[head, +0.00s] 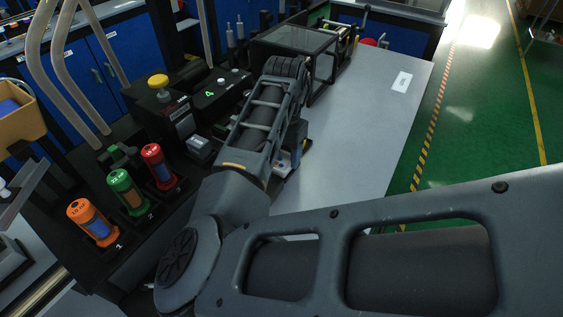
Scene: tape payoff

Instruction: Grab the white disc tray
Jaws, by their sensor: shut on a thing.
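My gripper (296,150) hangs at the end of my arm near the middle of the view, over the left edge of the grey tabletop. My own arm link hides much of it, and its fingertips are hard to make out. A small pale piece (283,164) shows at its lower end, with the gripper shut on it. This looks like the white disc tray, but only a little of it shows, so its full shape and tilt cannot be told.
The grey tabletop (375,125) is mostly bare, with a white label (402,82). A clear-sided box (295,45) stands behind my arm. Orange (92,222), green (128,192) and red (158,166) canisters stand at left, near a yellow-topped button (158,81). Green floor lies right.

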